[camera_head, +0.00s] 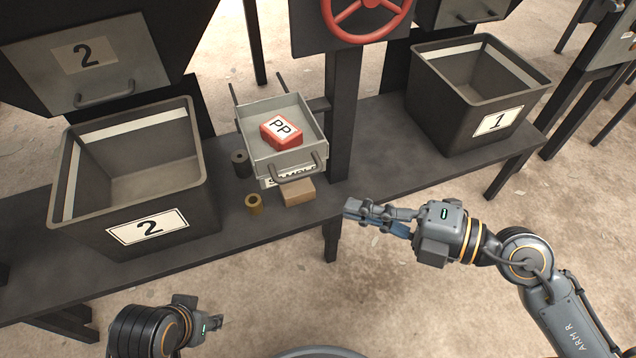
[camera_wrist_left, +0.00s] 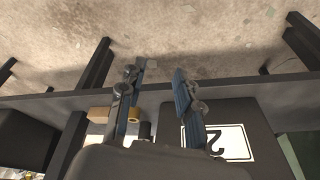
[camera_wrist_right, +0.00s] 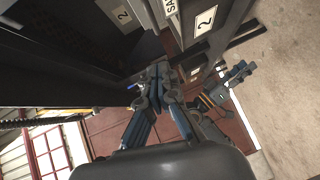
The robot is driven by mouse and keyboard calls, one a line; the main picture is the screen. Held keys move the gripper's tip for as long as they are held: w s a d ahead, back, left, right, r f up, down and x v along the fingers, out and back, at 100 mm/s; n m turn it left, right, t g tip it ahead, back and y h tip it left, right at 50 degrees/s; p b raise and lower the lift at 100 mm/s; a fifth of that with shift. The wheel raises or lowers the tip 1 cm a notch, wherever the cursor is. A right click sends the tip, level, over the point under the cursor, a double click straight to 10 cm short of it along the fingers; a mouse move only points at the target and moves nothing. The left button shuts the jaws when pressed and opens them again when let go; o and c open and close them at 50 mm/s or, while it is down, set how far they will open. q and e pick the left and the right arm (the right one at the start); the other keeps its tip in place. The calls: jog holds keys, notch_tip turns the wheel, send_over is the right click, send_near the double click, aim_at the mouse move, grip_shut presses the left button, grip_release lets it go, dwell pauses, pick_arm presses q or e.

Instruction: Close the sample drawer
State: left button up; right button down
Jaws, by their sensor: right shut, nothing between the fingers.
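The sample drawer (camera_head: 262,158) is a grey tray standing pulled out from its two dark rails at the middle of the bench. It holds a red block marked PP (camera_head: 282,131). Its curved front handle (camera_head: 295,174) faces me, and a partly hidden label shows below it. Part of that label (camera_wrist_right: 170,6) shows in the right wrist view. My right gripper (camera_head: 350,210) is shut and empty, to the right of and nearer than the handle, apart from it. My left gripper (camera_head: 215,320) is low at the front left, away from the drawer; its fingers (camera_wrist_left: 159,75) are spread and empty.
Black bin 2 (camera_head: 62,195) stands left of the drawer, and bin 1 (camera_head: 425,105) stands right. A tan block (camera_head: 298,192), a brass cylinder (camera_head: 254,204) and a dark cylinder (camera_head: 241,164) sit close around the drawer. A dark post (camera_head: 342,120) rises right of it.

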aim_at(295, 179)
jog(key=w+a, duration=0.2)
jog(key=w+a+f, duration=0.1)
jog(key=w+a, duration=0.1)
jog(key=w+a+b, duration=0.1)
jog(key=w+a, duration=0.1)
jog(key=shift+w+a+f, duration=0.15)
jog(key=shift+a+f, duration=0.05)
jog(key=shift+f, duration=0.1)
pick_arm(q)
jog(key=w+t, duration=0.1)
jog(key=w+d, duration=0.1)
jog(key=w, duration=0.1)
jog(key=shift+w+t, duration=0.15)
jog(key=shift+t, duration=0.25)
jog(key=shift+r, duration=0.1)
